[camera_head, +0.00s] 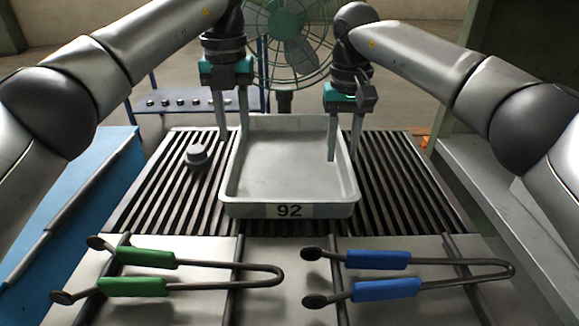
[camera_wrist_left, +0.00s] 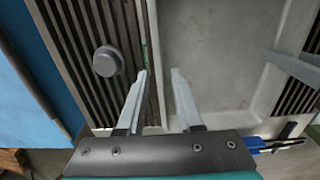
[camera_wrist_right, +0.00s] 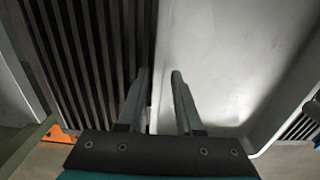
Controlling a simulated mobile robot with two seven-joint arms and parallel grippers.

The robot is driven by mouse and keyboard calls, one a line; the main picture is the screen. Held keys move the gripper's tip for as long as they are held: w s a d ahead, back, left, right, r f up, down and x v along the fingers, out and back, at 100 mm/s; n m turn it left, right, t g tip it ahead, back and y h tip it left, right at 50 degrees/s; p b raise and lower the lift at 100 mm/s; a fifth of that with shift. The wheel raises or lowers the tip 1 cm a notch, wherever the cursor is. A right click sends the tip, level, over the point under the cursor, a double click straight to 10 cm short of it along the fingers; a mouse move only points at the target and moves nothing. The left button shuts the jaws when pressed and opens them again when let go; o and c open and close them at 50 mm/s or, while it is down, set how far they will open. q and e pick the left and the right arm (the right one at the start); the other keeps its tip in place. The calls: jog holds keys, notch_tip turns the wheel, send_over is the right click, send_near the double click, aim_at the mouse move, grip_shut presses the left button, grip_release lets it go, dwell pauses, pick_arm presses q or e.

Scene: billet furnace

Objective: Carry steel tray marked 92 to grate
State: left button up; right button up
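The grey steel tray marked 92 (camera_head: 289,211) rests flat and empty on the dark slatted grate (camera_head: 396,190). My left gripper (camera_head: 233,137) is open at the tray's left wall, one finger outside and one inside. In the left wrist view the fingers (camera_wrist_left: 160,74) stand apart with the wall between them. My right gripper (camera_head: 343,157) is open at the right wall in the same way. In the right wrist view its fingers (camera_wrist_right: 158,73) also stand apart, with gaps beside the wall.
A grey round knob (camera_head: 197,155) sits on the grate left of the tray. Green-handled tongs (camera_head: 145,257) and blue-handled tongs (camera_head: 378,260) lie in front. A blue surface (camera_head: 75,200) is at left, a grey ledge (camera_head: 480,165) at right, and a fan (camera_head: 290,45) behind.

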pick_arm(q)
notch_tip(320, 180, up, 7)
pick_arm(e)
notch_tip(320, 180, up, 12)
dwell(0.6)
pick_arm(q)
jog(key=shift+f, duration=0.1)
